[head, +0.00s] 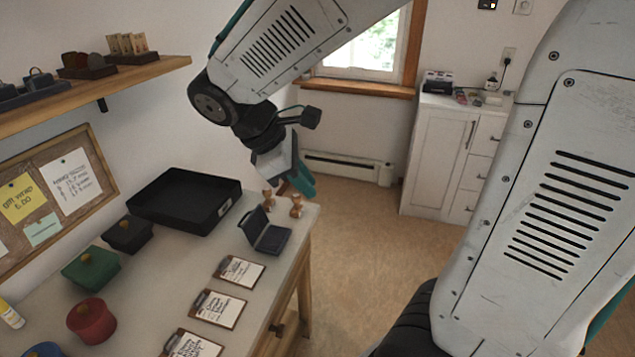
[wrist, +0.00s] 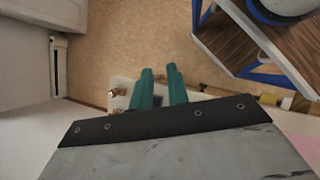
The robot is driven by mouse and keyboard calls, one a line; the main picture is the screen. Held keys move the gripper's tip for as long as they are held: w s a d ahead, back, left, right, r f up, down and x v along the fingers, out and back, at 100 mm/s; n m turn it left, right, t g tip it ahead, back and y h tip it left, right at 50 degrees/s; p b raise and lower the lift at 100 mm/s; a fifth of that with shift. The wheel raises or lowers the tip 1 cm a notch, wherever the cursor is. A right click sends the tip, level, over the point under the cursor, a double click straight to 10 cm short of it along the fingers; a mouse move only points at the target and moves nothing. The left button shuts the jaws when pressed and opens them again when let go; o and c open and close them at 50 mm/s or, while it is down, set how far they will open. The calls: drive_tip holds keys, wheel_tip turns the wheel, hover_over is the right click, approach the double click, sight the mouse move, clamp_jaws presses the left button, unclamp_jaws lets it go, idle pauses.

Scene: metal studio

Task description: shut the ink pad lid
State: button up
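The ink pad (head: 272,239) is a small dark case near the right edge of the grey worktop in the head view. Its lid (head: 255,221) stands up, open, along the left side of the case. My gripper (head: 304,187) has teal fingers and hangs above and beyond the ink pad, near the worktop's far right corner, apart from it. In the wrist view the gripper (wrist: 160,72) shows a narrow gap between its fingers, with nothing evident held. The fingers and gripper body cover much of the worktop there, and I cannot make out the ink pad clearly.
Two wooden stamps (head: 297,206) stand just behind the ink pad. A black tray (head: 184,202) lies to its left. Clipboards (head: 218,308) lie in front. Open floor (head: 365,235) lies to the right.

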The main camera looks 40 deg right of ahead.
drive_tip(key=s+m, duration=0.1)
drive_tip(key=s+r+m+y, duration=0.1)
drive_tip(key=s, duration=0.1)
drive_tip(key=shift+s+m, duration=0.25)
drive_tip(key=shift+m, duration=0.05)
